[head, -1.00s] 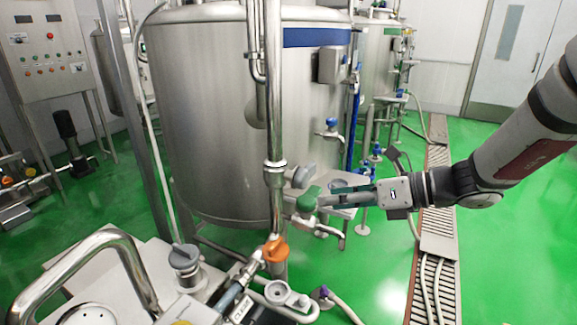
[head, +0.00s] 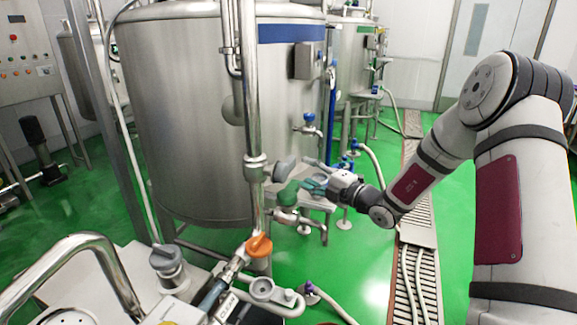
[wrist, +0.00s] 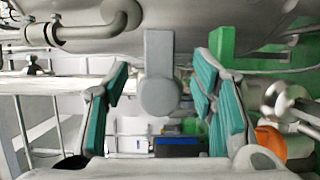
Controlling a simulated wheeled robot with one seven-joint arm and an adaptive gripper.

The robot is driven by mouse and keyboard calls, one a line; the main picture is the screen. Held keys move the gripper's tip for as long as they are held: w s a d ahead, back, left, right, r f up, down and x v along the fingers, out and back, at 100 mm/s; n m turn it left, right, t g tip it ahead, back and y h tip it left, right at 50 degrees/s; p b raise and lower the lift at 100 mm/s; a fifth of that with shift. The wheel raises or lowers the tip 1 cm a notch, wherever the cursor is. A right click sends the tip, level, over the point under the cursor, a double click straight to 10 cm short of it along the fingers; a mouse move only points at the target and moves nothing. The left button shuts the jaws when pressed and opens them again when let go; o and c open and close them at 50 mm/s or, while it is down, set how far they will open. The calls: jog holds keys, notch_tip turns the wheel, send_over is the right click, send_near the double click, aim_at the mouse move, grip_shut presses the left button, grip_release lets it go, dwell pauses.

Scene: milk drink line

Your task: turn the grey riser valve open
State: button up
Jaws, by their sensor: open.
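The grey riser valve (head: 284,167) sits on the upright steel pipe, its grey handle pointing right, just above a green valve handle (head: 289,193). My gripper (head: 309,176) is at the right of the riser, close to both handles. In the wrist view the grey handle (wrist: 160,80) hangs between the two teal-padded fingers of my gripper (wrist: 160,92). A gap shows on each side of it, and the fingers are open.
An orange valve handle (head: 259,245) is lower on the same riser. A large steel tank (head: 185,110) stands close behind. A curved metal handrail (head: 85,250) is at the front left.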

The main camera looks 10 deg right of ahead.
aim_at(293, 165)
jog(key=x, duration=0.8)
grip_shut()
